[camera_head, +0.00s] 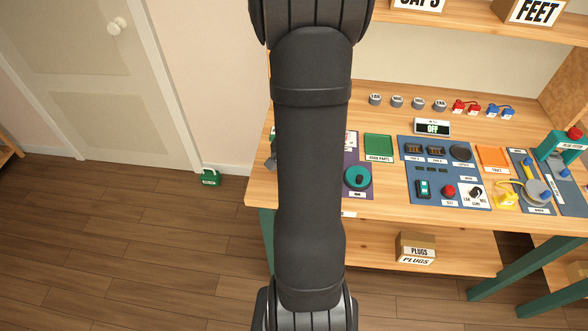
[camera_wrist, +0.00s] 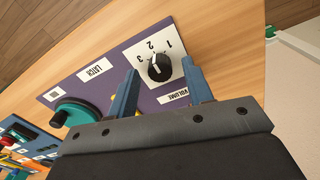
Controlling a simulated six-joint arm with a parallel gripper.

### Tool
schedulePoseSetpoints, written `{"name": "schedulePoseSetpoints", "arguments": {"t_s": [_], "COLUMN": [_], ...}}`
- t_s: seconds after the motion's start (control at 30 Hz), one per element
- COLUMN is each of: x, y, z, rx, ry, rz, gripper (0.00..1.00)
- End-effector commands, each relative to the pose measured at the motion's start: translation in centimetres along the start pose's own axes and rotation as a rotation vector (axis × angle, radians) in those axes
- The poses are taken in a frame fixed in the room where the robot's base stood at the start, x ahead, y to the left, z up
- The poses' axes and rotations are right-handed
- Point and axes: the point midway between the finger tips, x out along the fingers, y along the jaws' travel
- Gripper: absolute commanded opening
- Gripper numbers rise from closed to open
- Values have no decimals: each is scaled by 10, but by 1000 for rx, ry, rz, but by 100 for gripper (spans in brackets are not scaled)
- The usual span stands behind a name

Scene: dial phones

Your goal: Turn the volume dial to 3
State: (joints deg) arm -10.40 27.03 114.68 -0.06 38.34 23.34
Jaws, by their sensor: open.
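The volume dial (camera_wrist: 160,68) is a black round knob on a white plate marked 1, 2 and 3, beside a VOLUME label (camera_wrist: 173,97). Its white pointer line seems to aim near the 2, but it is small. My gripper (camera_wrist: 160,66) is open, with one blue finger on each side of the dial in the wrist view. I cannot tell whether the fingers touch the knob or how high they are.
The dial's plate is on a purple panel (camera_wrist: 108,88) with a LATCH label (camera_wrist: 93,70) and a green round knob (camera_wrist: 76,113). The green knob also shows in the head view (camera_head: 357,177). A blue panel (camera_head: 440,190) with switches lies to the right. Bare wood borders the purple panel.

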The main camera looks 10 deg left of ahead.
Motion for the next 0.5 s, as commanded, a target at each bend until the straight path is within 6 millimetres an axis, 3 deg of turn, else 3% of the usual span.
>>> {"name": "schedulePoseSetpoints", "arguments": {"t_s": [0.33,0.5], "x": [3,3], "y": [0,0], "z": [0,0], "rx": [0,0], "ry": [1,1], "rz": [-1,0], "gripper": [47,13]}}
